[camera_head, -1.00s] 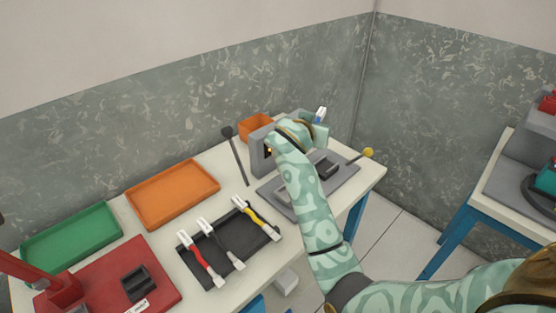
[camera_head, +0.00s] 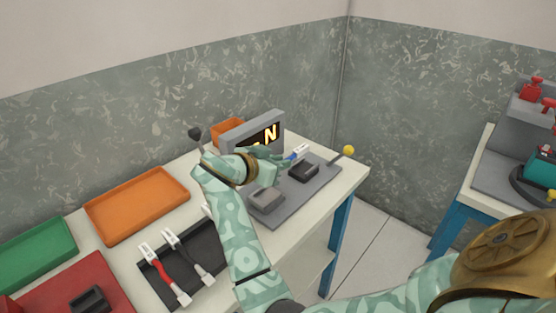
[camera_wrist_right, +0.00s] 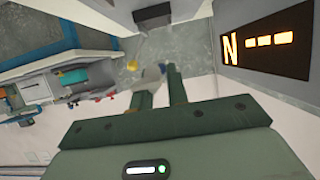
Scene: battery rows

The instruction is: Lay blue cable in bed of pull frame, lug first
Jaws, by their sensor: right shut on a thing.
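The blue cable (camera_head: 299,153), with a white end, is held in my right gripper (camera_head: 285,157), whose fingers are partly hidden. It seems to be above the base of the pull frame (camera_head: 323,165), close to the dark block; contact cannot be told. The base carries a light grey block (camera_head: 266,198) and a dark block (camera_head: 303,170). Behind stands the frame's display (camera_head: 255,133), lit with an N. In the right wrist view, my right gripper (camera_wrist_right: 160,85) has a pale, blurred piece between its fingers, and the display (camera_wrist_right: 265,46) is at the right. My left gripper is out of view.
A lever with a yellow knob (camera_head: 348,150) rises at the base's right; a dark-knobbed lever (camera_head: 195,134) is at the left. A dark tray (camera_head: 152,272) holds red and black cables.

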